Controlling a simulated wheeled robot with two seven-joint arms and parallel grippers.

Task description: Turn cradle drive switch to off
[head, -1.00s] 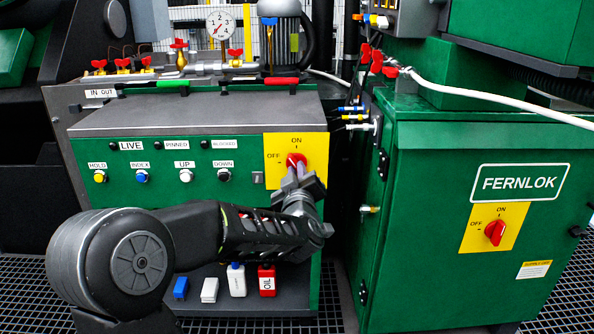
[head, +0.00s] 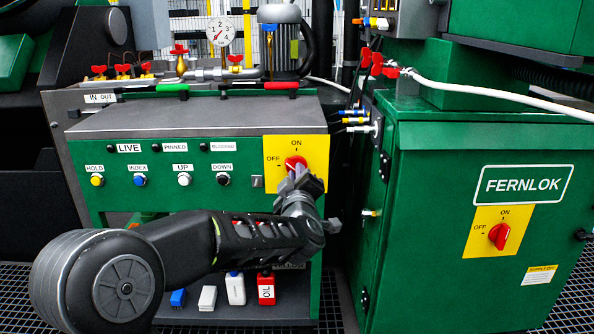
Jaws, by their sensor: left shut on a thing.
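A red rotary switch knob (head: 294,162) sits on a yellow plate (head: 312,150) marked ON at the top and OFF at the left, at the right end of the green console's front. My left gripper (head: 297,175) reaches up to it from below and is shut on the knob. The fingers hide the knob's lower part, and I cannot tell exactly where it points. A second red switch (head: 499,236), also on a yellow ON/OFF plate, is on the green FERNLOK cabinet, apart from my gripper. My right gripper is not in view.
Indicators and the HOLD, INDEX, UP and DOWN buttons (head: 184,180) line the console (head: 200,117) left of the switch. The FERNLOK cabinet (head: 430,180) stands to the right. Bottles (head: 266,288) stand on the low shelf below my arm. Red-handled valves (head: 180,50) are behind.

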